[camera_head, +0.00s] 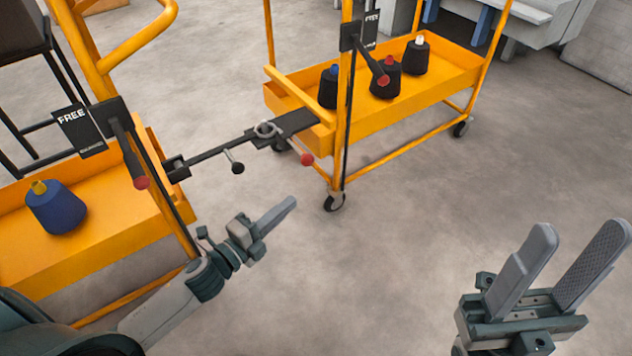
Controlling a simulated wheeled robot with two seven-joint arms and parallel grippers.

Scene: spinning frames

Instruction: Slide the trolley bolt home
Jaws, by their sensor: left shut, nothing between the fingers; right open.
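A dark bar with a small black-knobbed handle (237,167), which looks like the trolley bolt, spans the gap from the left yellow trolley (110,235) to the right yellow trolley (375,122). Its right end meets a grey ring (265,129) beside a black plate (298,122) on the right trolley. I cannot tell how far the bolt reaches into it. My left gripper (290,203) is shut and empty, below the bar and apart from it. My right gripper (582,230) is open and empty over bare floor at the lower right.
Black "FREE" signs (80,130) show on both trolleys. Red-knobbed levers hang at the left post (142,182), right post (384,80) and near the ring (306,159). A blue cone (57,210) sits on the left tray, dark cones (386,80) on the right. The middle floor is clear.

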